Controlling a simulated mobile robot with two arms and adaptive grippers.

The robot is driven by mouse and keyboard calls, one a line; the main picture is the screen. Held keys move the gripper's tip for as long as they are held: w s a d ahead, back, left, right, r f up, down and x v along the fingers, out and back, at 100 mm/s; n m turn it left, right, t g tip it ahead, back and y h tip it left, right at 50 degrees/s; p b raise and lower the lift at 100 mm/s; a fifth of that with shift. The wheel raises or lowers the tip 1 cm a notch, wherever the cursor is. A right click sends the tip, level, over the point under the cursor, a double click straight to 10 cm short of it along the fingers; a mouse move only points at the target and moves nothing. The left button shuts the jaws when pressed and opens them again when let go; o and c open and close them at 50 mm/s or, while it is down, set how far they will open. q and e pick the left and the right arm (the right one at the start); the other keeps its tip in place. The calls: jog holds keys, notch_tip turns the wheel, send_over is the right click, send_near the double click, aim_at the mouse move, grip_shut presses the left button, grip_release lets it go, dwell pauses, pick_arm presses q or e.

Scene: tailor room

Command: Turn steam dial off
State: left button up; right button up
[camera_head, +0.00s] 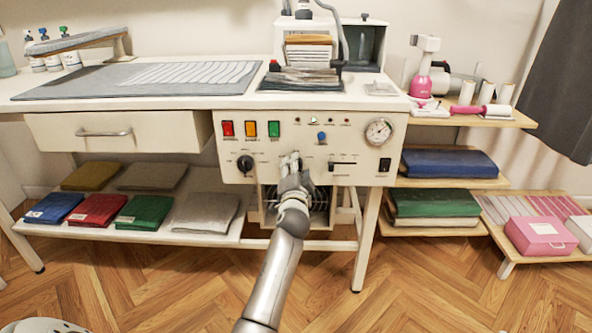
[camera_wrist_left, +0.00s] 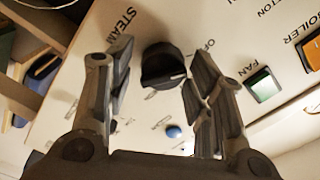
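The steam dial (camera_wrist_left: 163,68) is a round black knob on the cream control panel. In the left wrist view "STEAM" is printed to its left and "OF…" to its right, the latter partly covered by a finger. A light mark on the knob points towards the right finger. My left gripper (camera_wrist_left: 158,62) is open, one finger on each side of the knob, with visible gaps. In the head view my left gripper (camera_head: 291,163) is at the panel's lower middle and hides this knob. My right gripper is not in view.
A green fan button (camera_wrist_left: 263,86) and a blue button (camera_wrist_left: 173,131) lie near the knob. Another black dial (camera_head: 245,163) is left of my gripper, a slider (camera_head: 343,163) and gauge (camera_head: 378,131) right. The worktop (camera_head: 190,102) is above; the floor in front is clear.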

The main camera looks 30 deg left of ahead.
pick_arm(q)
jog(key=shift+r, duration=0.1)
jog(key=v, duration=1.2)
dwell(0.4)
